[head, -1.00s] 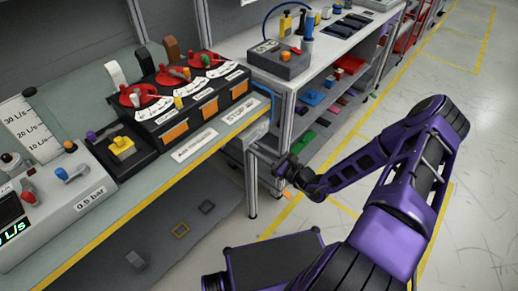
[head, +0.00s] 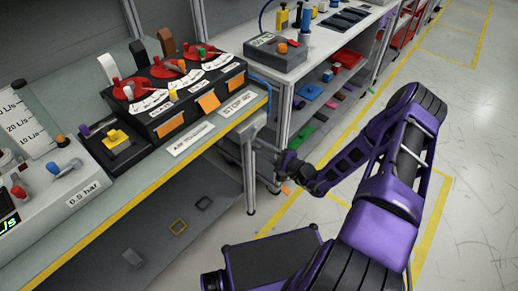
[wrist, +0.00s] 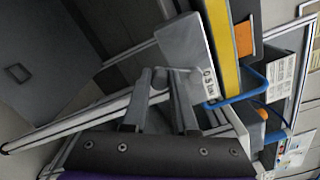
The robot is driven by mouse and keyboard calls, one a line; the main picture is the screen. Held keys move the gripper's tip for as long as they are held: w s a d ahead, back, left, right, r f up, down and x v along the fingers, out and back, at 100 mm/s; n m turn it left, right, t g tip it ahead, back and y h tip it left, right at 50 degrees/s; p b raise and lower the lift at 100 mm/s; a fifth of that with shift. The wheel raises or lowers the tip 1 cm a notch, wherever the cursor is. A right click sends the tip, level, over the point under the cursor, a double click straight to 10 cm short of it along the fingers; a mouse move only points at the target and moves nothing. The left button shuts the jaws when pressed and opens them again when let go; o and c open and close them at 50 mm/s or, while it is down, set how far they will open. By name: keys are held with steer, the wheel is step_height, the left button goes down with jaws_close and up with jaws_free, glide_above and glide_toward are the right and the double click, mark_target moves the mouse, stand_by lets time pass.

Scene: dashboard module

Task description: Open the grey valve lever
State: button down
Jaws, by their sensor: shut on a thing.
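The grey valve lever (wrist: 160,78) shows in the wrist view as a short grey handle, partly hidden, beside a light grey box (wrist: 190,52) with a printed label. My gripper (wrist: 159,94) has one finger on each side of the lever and is shut on it. In the head view my gripper (head: 286,161) is small and dark, low beside the front corner of the workbench, near the grey box (head: 253,127) under the bench edge. The lever cannot be made out clearly there.
The workbench (head: 150,172) carries red dials (head: 177,69) and a black unit with a yellow knob (head: 117,138). A second bench (head: 335,42) with shelves stands behind my gripper. Bench legs (head: 249,180) are close by. Open floor (head: 470,130) lies to the right.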

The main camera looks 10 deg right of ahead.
steer(key=shift+w+d+f+n+b, duration=0.15)
steer(key=shift+w+d+n+b, duration=0.15)
steer(key=shift+n, duration=0.7)
steer(key=shift+w+d+f+n+b, duration=0.15)
steer(key=shift+d+n+b, duration=0.3)
steer(key=shift+n, duration=0.55)
steer(key=shift+w+d+f+n+b, duration=0.15)
steer(key=shift+w+d+n+b, duration=0.15)
steer(key=shift+n, duration=0.7)
steer(key=c, duration=0.7)
jaws_free()
steer(key=v, duration=1.7)
steer(key=shift+s+d, duration=0.15)
steer(key=shift+r, duration=0.1)
